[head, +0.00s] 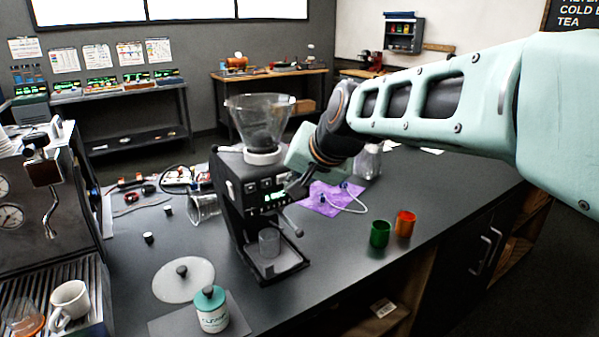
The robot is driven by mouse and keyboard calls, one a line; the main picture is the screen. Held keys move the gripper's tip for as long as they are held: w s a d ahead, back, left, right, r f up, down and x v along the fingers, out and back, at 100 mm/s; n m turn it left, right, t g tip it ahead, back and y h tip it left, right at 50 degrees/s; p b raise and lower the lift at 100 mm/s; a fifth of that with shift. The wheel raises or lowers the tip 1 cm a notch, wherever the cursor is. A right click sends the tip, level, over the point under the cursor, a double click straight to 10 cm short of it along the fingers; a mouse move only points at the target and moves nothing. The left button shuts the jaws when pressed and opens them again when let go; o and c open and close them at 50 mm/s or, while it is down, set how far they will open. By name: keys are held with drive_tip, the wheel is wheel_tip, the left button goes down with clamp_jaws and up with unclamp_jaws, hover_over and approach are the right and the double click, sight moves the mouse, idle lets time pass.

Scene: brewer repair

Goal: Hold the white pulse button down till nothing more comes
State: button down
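The black grinder (233,200) stands on the dark counter with a clear hopper (259,115) on a white collar. Its front panel has a lit green display (276,196) and small pale-marked buttons (251,188). I cannot tell which one is the white pulse button. A clear cup (269,242) stands on the grinder's base under the outlet; its contents are too small to make out. My gripper (291,192) comes in from the right with its tip close to the right side of the panel. Contact cannot be told, and its fingers are too small and dark to read.
A teal-lidded jar (211,312) and a round clear lid (184,280) lie in front left. A purple cloth (322,203) with tubing lies behind. An espresso machine (40,220) fills the left.

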drive_tip(key=shift+w+a, duration=0.1)
drive_tip(key=shift+w, duration=0.05)
drive_tip(key=shift+w+a, duration=0.15)
drive_tip(key=shift+w, duration=0.1)
drive_tip(key=shift+w+a, duration=0.2)
drive_tip(key=shift+w, duration=0.1)
idle(1.9)
drive_tip(key=shift+s, duration=0.1)
idle(3.2)
drive_tip(key=shift+s+d+b, duration=0.35)
drive_tip(key=shift+s+d, duration=0.1)
drive_tip(key=shift+s, duration=0.15)
drive_tip(key=s+d, duration=0.1)
drive_tip(key=s, duration=0.1)
drive_tip(key=s+d+b, duration=0.1)
drive_tip(key=s, duration=0.1)
drive_tip(key=shift+d, duration=0.4)
